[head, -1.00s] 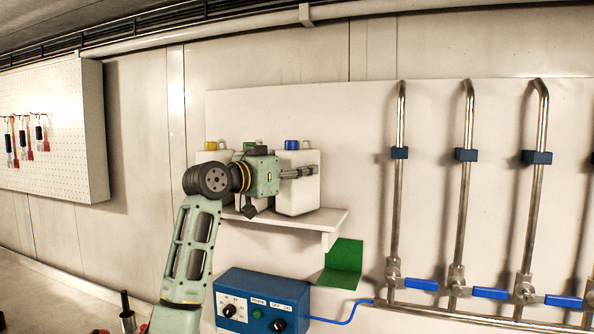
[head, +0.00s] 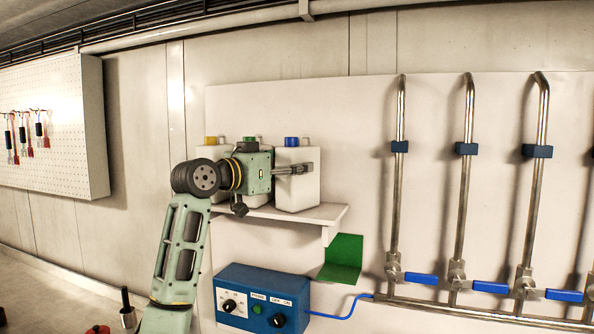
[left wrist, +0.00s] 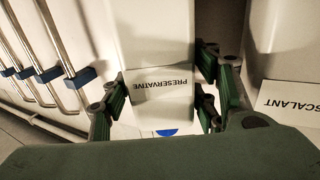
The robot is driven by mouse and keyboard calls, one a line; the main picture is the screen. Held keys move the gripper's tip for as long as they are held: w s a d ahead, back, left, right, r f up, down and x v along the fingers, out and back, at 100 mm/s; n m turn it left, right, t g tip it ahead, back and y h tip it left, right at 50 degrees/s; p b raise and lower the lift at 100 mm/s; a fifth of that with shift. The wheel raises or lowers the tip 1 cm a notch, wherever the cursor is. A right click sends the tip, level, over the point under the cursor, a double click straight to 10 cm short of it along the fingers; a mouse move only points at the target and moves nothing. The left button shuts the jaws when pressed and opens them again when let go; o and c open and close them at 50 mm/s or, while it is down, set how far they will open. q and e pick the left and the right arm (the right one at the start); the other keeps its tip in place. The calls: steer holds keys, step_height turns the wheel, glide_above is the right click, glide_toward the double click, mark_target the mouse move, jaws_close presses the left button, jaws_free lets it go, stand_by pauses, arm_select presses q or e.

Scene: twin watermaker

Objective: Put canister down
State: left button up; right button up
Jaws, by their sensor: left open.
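The white canister with a blue cap (head: 299,190) stands upright at the right end of the wall shelf (head: 285,213). Its PRESERVATIVE label shows upside down in the left wrist view (left wrist: 160,88). My left gripper (head: 296,169) is open, with its green and black fingers on both sides of this canister. Whether any finger touches it cannot be told. A second canister with an ANTISCALANT label, partly cut off, is to the right in the left wrist view (left wrist: 283,60). My right gripper is not in view.
Canisters with green (head: 249,139) and yellow (head: 210,141) caps stand left on the shelf, partly hidden by my arm. A blue control box (head: 262,298) and a green bracket (head: 342,258) are below. Steel pipes (head: 465,110) with blue-handled valves stand right.

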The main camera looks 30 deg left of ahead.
arm_select(q)
steer(key=s+a+b, duration=0.1)
steer(key=s+b, duration=0.2)
steer(key=s, duration=0.7)
steer(key=shift+a, duration=0.3)
